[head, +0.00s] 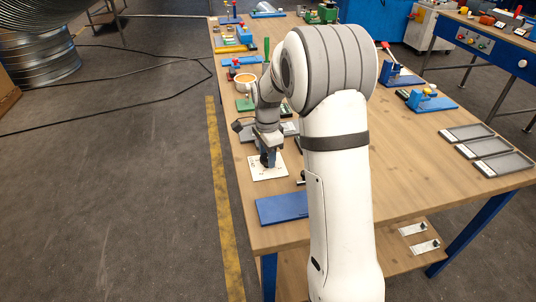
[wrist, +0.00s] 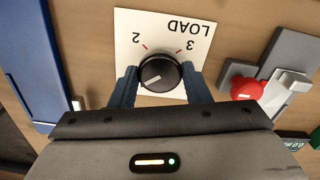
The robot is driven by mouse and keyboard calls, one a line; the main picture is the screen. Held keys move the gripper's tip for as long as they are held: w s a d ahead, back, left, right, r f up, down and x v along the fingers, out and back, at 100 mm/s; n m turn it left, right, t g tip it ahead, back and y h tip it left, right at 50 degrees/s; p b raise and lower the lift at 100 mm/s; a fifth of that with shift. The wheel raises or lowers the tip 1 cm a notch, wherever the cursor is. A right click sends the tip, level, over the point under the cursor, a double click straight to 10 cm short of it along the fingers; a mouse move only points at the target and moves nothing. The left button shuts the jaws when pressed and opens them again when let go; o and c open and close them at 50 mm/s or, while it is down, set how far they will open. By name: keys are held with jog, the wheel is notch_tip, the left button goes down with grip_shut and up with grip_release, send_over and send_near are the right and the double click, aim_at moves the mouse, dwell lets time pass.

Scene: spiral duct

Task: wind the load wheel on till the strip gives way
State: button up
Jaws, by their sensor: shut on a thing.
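The load wheel (wrist: 160,72) is a round black knob with a short white line on its top, slanting toward the lower left in the wrist view. It sits on a white card (wrist: 190,25) printed LOAD, 2 and 3, upside down here, with red ticks beside the numbers. My gripper (wrist: 161,84) has one blue-grey finger on each side of the wheel and is shut on it. In the head view my gripper (head: 267,160) reaches down onto the card (head: 268,173), and the wheel is mostly hidden. I cannot make out the strip.
A blue plate (head: 282,208) lies near the card, toward the table's front edge. In the wrist view a red knob (wrist: 247,88) and a grey lever (wrist: 288,92) stand right of the wheel. Grey trays (head: 484,147) lie at the table's right; blue fixtures (head: 432,100) stand behind them.

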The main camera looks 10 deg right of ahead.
jog(key=shift+m, duration=0.3)
dwell(0.4)
jog(key=o, duration=1)
notch_tip(320, 180, up, 7)
jog(key=shift+f, duration=0.1)
jog(key=shift+r, duration=0.5)
